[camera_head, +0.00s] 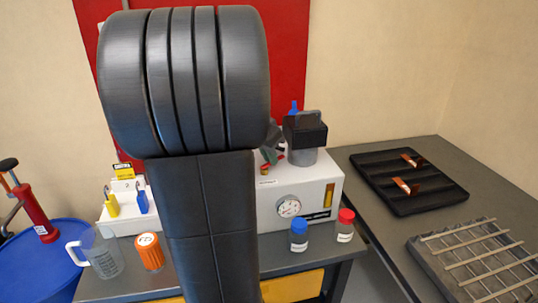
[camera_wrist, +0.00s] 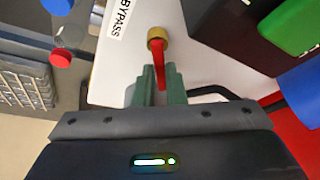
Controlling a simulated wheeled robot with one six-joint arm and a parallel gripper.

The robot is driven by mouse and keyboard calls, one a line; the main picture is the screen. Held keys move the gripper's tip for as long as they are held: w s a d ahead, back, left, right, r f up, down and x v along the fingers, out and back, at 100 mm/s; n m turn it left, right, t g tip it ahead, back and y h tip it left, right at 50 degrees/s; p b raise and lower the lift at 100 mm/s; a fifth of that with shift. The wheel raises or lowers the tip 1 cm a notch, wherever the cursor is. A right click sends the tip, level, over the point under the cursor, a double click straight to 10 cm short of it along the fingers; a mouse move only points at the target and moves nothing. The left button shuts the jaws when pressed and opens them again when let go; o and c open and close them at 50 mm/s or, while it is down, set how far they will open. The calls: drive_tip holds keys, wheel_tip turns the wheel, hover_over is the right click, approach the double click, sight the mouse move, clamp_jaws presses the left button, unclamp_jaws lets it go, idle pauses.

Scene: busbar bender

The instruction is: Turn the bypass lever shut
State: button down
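The bypass lever (camera_wrist: 160,64) is a red handle on a brass hub, on the white machine top beside a "BYPASS" label (camera_wrist: 126,15). It points down toward my gripper in the wrist view. My gripper (camera_wrist: 160,77) has its two green fingers close on either side of the lever, seemingly shut on it. In the head view, a small red and brass part of the lever (camera_head: 265,169) shows at the edge of my arm. My arm hides most of the gripper and part of the white machine (camera_head: 325,185) there.
A black-topped grey unit (camera_head: 305,131) stands on the machine close right of the gripper. A gauge (camera_head: 289,206) is on its front. Blue-capped (camera_head: 299,236) and red-capped (camera_head: 345,226) jars stand before it. A black tray (camera_head: 440,189) lies on the right table.

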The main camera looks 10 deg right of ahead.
idle(0.4)
drive_tip(key=n, duration=0.1)
drive_tip(key=n+t+y+p, duration=0.1)
drive_tip(key=n, duration=0.1)
drive_tip(key=n+p, duration=0.1)
drive_tip(key=n, duration=0.1)
drive_tip(key=shift+w+a+r+y, duration=0.15)
drive_tip(key=shift+w+a+y, duration=0.1)
drive_tip(key=shift+w+y, duration=0.05)
drive_tip(key=n, duration=0.1)
drive_tip(key=n+p, duration=0.1)
drive_tip(key=n+t+y, duration=0.1)
drive_tip(key=shift+w+a+n+p, duration=0.1)
drive_tip(key=shift+a+n+p, duration=0.15)
drive_tip(key=shift+n+p, duration=0.15)
drive_tip(key=shift+a+n+y+p, duration=0.2)
drive_tip(key=shift+n+y+p, duration=0.25)
drive_tip(key=shift+n, duration=0.75)
drive_tip(key=c, duration=1.5)
unclamp_jaws()
